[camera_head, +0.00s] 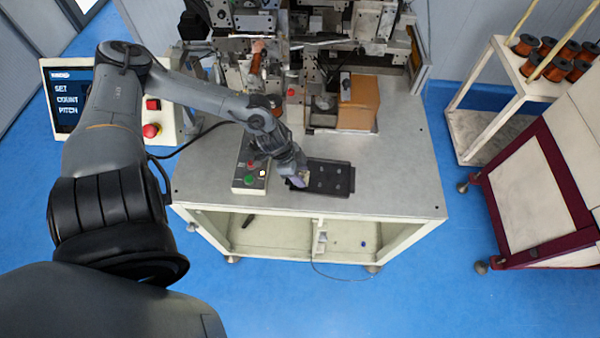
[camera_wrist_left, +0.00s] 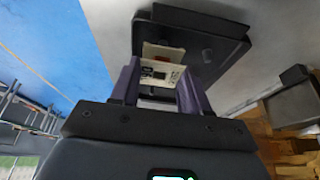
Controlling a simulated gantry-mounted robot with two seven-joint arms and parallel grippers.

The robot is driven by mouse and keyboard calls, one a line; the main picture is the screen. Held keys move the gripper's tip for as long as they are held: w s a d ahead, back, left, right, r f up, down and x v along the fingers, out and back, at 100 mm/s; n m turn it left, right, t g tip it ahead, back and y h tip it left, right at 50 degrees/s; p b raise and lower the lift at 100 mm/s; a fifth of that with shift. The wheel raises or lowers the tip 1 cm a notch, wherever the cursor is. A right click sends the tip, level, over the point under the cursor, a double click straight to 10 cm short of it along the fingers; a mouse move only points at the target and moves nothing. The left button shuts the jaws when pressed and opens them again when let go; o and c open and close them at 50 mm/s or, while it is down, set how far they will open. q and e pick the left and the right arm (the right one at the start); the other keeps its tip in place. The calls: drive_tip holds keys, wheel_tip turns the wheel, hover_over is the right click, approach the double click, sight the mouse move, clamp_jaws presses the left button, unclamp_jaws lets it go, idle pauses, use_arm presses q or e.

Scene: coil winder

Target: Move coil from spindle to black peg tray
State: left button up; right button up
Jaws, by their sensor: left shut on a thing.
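The black peg tray (camera_head: 338,187) lies on the grey machine table, with several small light studs on it. My left gripper (camera_head: 300,181) is over the tray's left end, and its fingers are shut on a small pale piece, which I take to be the coil. In the left wrist view the piece (camera_wrist_left: 161,66) is white with dark and reddish marks, held between the purple-grey fingers (camera_wrist_left: 160,88). The black tray (camera_wrist_left: 225,50) shows behind it; whether the piece touches the tray I cannot tell. The spindle cannot be made out clearly among the winder's parts. My right gripper is not in view.
A button box (camera_head: 250,178) stands just left of the tray. A control panel (camera_head: 70,95) is at left. A cart with copper spools (camera_head: 527,45) is at right. The table right of the tray is clear.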

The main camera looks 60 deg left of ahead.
use_arm(q)
drive_tip(key=shift+f+b, duration=0.3)
drive_tip(key=shift+f, duration=0.15)
drive_tip(key=shift+f+b, duration=0.3)
drive_tip(key=shift+f, duration=0.3)
drive_tip(key=o, duration=1.1)
drive_tip(key=shift+r, duration=0.1)
drive_tip(key=p+v, duration=0.6)
drive_tip(key=v, duration=0.4)
drive_tip(key=shift+s+a+r, duration=0.15)
drive_tip(key=shift+s+r, duration=0.05)
drive_tip(key=shift+r, duration=0.1)
